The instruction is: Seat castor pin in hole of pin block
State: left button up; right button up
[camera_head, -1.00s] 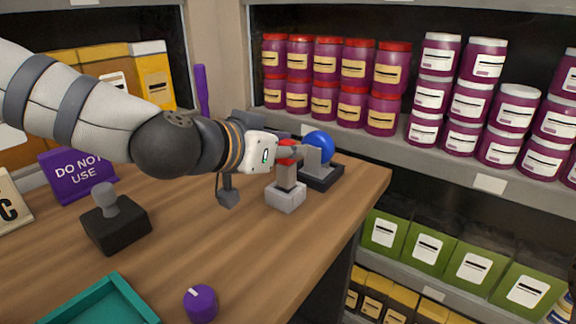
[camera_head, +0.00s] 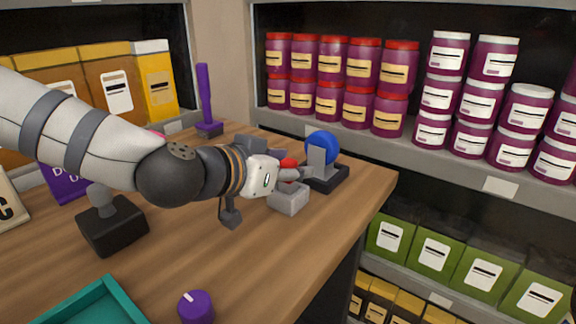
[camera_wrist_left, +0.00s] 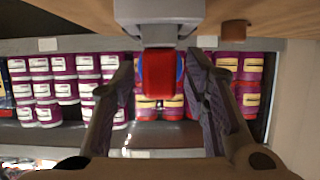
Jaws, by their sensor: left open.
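A light grey block (camera_head: 288,201), perhaps the pin block, stands near the table's right edge. A red-topped part (camera_head: 288,162), perhaps the castor pin, shows above it. Its lower portion is hidden by my left gripper (camera_head: 298,174), so I cannot see how it meets the block in the head view. In the left wrist view the red part (camera_wrist_left: 160,75) appears between the spread fingers, with gaps on both sides, below the grey block (camera_wrist_left: 160,12) in the picture. My left gripper is open. My right gripper is out of view.
A blue ball (camera_head: 322,147) in a grey bracket on a black base (camera_head: 328,180) stands close behind the gripper. A black box with a grey knob (camera_head: 112,228), a teal tray (camera_head: 90,305) and a purple knob (camera_head: 196,307) are on the table. Jar shelves are behind.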

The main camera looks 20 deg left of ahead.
pick_arm(q)
jog(key=shift+r, duration=0.35)
jog(key=p+v, duration=0.2)
jog(key=v, duration=0.5)
jog(key=shift+s, duration=0.2)
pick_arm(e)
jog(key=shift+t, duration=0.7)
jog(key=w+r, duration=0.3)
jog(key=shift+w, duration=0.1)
pick_arm(q)
jog(key=shift+a+f, duration=0.1)
jog(key=shift+f, duration=0.05)
